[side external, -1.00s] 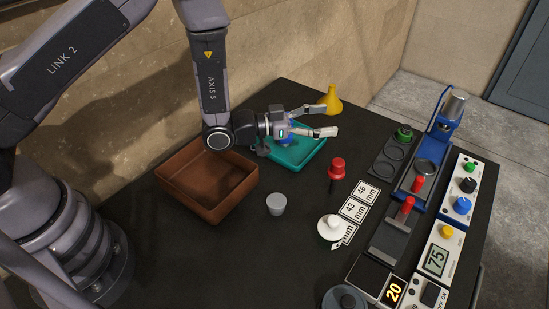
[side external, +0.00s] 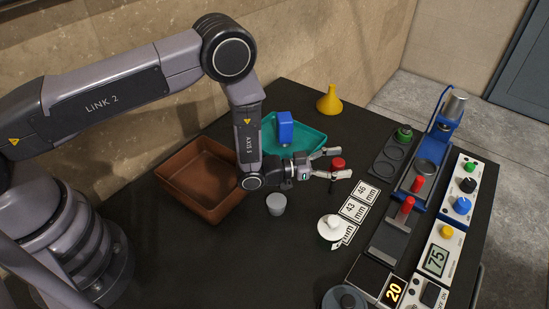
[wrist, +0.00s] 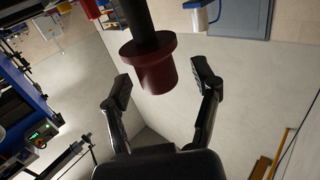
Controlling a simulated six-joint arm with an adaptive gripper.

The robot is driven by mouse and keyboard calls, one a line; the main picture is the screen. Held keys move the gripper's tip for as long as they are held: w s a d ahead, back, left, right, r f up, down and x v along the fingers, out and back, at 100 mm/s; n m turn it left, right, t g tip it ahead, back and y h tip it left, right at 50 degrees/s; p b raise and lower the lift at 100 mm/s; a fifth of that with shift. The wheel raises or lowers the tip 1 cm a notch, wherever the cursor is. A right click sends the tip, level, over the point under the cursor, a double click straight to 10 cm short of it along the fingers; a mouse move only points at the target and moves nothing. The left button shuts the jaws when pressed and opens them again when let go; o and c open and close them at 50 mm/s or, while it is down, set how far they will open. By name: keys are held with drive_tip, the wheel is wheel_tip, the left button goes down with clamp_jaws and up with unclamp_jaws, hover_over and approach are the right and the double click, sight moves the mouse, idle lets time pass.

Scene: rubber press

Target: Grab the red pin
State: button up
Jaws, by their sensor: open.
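The red pin (side external: 338,163), with a red flanged head on a dark shaft, stands on the dark table in the side external view. My gripper (side external: 335,164) is open and roughly level with the table, its fingers pointing right toward the pin's head. In the wrist view the pin's red head (wrist: 152,68) appears between the open fingers of my gripper (wrist: 162,80), near the tips, with its dark shaft running up out of the frame. Clear gaps show between the head and both fingers. The shaft's foot is partly hidden.
A brown tray (side external: 166,183) and a grey cup (side external: 276,204) lie left of the pin. A teal tray (side external: 318,146) with a blue block (side external: 285,128) is behind.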

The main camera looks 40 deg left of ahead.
clamp_jaws()
idle(0.3)
